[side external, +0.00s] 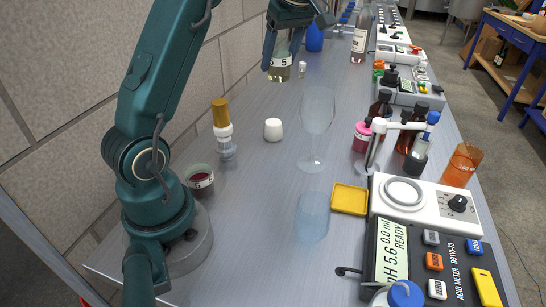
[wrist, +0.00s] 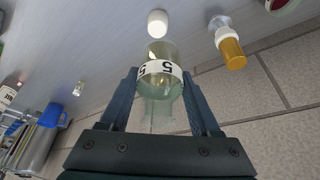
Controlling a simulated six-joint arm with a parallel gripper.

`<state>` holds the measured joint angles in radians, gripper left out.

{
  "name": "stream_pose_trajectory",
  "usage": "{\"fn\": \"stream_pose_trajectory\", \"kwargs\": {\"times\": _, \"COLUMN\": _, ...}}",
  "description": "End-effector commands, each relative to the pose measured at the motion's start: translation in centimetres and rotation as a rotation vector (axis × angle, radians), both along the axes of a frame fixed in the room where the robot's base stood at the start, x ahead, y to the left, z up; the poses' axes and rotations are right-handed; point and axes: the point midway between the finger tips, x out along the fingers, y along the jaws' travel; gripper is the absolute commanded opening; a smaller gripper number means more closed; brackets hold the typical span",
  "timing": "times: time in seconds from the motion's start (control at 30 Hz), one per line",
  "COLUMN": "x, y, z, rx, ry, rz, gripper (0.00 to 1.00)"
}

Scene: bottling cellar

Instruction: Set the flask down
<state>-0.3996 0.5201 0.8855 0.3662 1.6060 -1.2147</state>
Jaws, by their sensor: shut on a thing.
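The flask (side external: 280,71) is clear glass with pale yellow-green liquid in its lower part. It is near the top of the side external view, by the wall side of the bench. In the wrist view the flask (wrist: 158,53) has a white band marked 5 and sits between the two fingers. My gripper (side external: 288,38) is shut on it from above; its fingers (wrist: 160,76) flank the glass in the wrist view. I cannot tell whether the flask's base touches the grey bench (side external: 250,190).
A wine glass (side external: 317,115) stands mid-bench. Bottles and instruments line the right side. The tiled wall (side external: 75,110) runs along the left.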

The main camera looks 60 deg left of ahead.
Motion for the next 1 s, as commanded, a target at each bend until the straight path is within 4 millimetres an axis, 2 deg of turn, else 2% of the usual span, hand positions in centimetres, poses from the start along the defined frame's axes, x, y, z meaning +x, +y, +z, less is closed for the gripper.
{"fn": "stream_pose_trajectory", "kwargs": {"times": 0.03, "x": 0.5, "y": -2.6, "z": 1.3, "rx": 0.002, "ry": -0.007, "rz": -0.127, "gripper": 0.00}}
{"fn": "stream_pose_trajectory", "kwargs": {"times": 0.1, "x": 0.7, "y": -5.8, "z": 2.7, "rx": -0.001, "ry": -0.008, "rz": -0.313, "gripper": 0.00}}
{"fn": "stream_pose_trajectory", "kwargs": {"times": 0.2, "x": 0.4, "y": -9.8, "z": 4.2, "rx": -0.003, "ry": -0.005, "rz": -0.574, "gripper": 0.00}}
{"fn": "stream_pose_trajectory", "kwargs": {"times": 0.3, "x": -0.2, "y": -12.7, "z": 5.0, "rx": -0.003, "ry": -0.003, "rz": -0.798, "gripper": 0.00}}
{"fn": "stream_pose_trajectory", "kwargs": {"times": 0.5, "x": -1.1, "y": -15.6, "z": 5.6, "rx": -0.002, "ry": -0.001, "rz": -1.086, "gripper": 0.00}}
{"fn": "stream_pose_trajectory", "kwargs": {"times": 0.8, "x": -1.6, "y": -17.1, "z": 5.6, "rx": 0.006, "ry": -0.005, "rz": -1.343, "gripper": 0.00}}
{"fn": "stream_pose_trajectory", "kwargs": {"times": 0.87, "x": -0.8, "y": -17.4, "z": 4.9, "rx": 0.003, "ry": -0.001, "rz": -1.364, "gripper": 0.00}}
{"fn": "stream_pose_trajectory", "kwargs": {"times": 1.0, "x": -0.4, "y": -19.6, "z": 3.0, "rx": 0.003, "ry": -0.001, "rz": -1.432, "gripper": 0.00}}
